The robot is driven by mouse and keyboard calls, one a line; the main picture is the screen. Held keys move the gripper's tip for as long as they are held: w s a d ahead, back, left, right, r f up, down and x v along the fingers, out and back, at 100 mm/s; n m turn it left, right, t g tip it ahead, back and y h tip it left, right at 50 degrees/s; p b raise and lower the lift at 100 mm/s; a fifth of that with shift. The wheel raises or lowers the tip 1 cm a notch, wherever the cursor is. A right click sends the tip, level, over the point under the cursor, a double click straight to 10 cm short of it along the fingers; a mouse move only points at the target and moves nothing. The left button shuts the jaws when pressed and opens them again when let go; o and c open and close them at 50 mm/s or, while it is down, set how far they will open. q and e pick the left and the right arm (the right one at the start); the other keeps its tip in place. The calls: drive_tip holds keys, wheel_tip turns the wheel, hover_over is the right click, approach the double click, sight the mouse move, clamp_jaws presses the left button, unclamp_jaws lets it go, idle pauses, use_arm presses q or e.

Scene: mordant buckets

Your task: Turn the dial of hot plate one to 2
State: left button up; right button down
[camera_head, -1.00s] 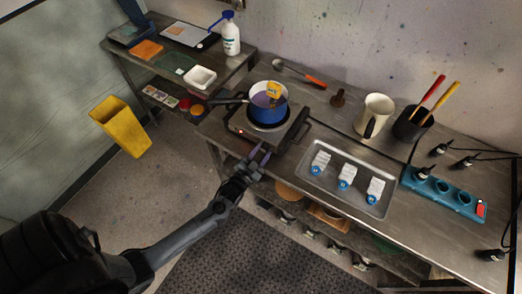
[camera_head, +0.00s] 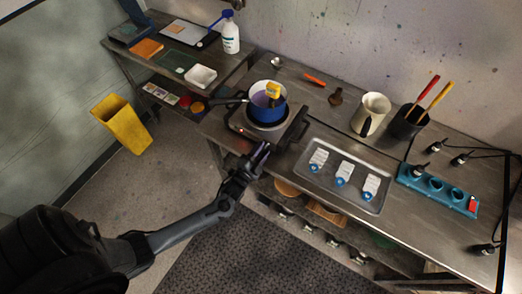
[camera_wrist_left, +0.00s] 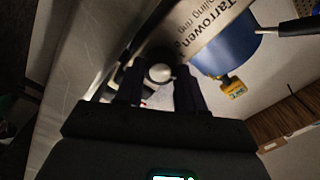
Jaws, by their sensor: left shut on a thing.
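Hot plate one (camera_head: 237,122) stands on the metal bench, with a small red light at its front left. A blue pot (camera_head: 266,112) sits on it, holding purple liquid and a yellow-tagged item. My left gripper (camera_head: 262,152) is at the hot plate's front edge. In the left wrist view the round pale dial (camera_wrist_left: 160,73) lies between its two fingers, and the gripper is shut on it. The dial's markings are hidden, so I cannot tell its setting. The hot plate's printed front (camera_wrist_left: 215,28) and the blue pot (camera_wrist_left: 228,55) are beyond it. My right gripper is not in view.
A metal tray (camera_head: 304,183) with several white, blue-ended pieces lies to the right. A white jug (camera_head: 374,108), a black holder (camera_head: 405,124) and a blue power strip (camera_head: 448,194) stand farther right. A yellow bin (camera_head: 121,123) is at left; floor in front is open.

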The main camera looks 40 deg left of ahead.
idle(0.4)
use_arm(q)
drive_tip(key=o, duration=1)
drive_tip(key=shift+o, duration=0.2)
